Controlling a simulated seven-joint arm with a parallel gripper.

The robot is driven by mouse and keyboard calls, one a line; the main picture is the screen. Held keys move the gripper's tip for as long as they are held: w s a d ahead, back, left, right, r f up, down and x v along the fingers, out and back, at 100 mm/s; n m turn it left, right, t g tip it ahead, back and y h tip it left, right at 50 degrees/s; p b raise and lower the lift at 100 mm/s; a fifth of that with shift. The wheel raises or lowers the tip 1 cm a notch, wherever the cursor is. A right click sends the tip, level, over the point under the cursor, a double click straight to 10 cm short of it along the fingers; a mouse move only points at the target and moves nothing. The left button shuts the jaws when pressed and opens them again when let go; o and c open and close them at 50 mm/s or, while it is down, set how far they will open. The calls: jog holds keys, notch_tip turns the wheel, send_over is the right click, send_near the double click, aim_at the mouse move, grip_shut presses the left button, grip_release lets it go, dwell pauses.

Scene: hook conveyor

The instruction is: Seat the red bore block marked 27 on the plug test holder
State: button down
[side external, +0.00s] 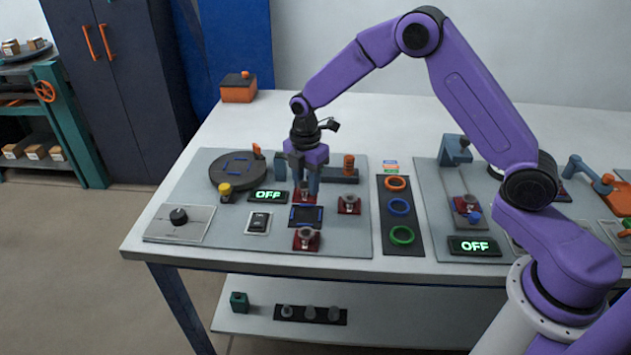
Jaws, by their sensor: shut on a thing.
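Several red blocks with grey round tops are on the left grey panel: one (305,197) under my gripper, one (349,205) to its right, one (306,240) nearer the front. Another red block (466,205) is on the right panel. The markings are too small to read, so I cannot tell which is 27. My gripper (305,184) points down, with its fingers shut on the rear red block. I cannot tell whether that block touches the panel. I cannot identify the plug test holder for certain; a dark square pad with blue corner marks (319,216) lies just in front of my gripper.
A dark round turntable (237,171) and two OFF displays (268,196) (474,246) are on the panels. An orange box (238,91) stands at the back left. The rear tabletop is mostly clear.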

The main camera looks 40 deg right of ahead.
aim_at(306, 197)
jog(key=shift+f, duration=2.65)
jog(key=shift+f, duration=0.7)
dwell(0.5)
dwell(0.5)
jog(key=shift+c, duration=1.1)
grip_release()
jog(key=shift+r, duration=3.5)
jog(key=shift+s, duration=0.1)
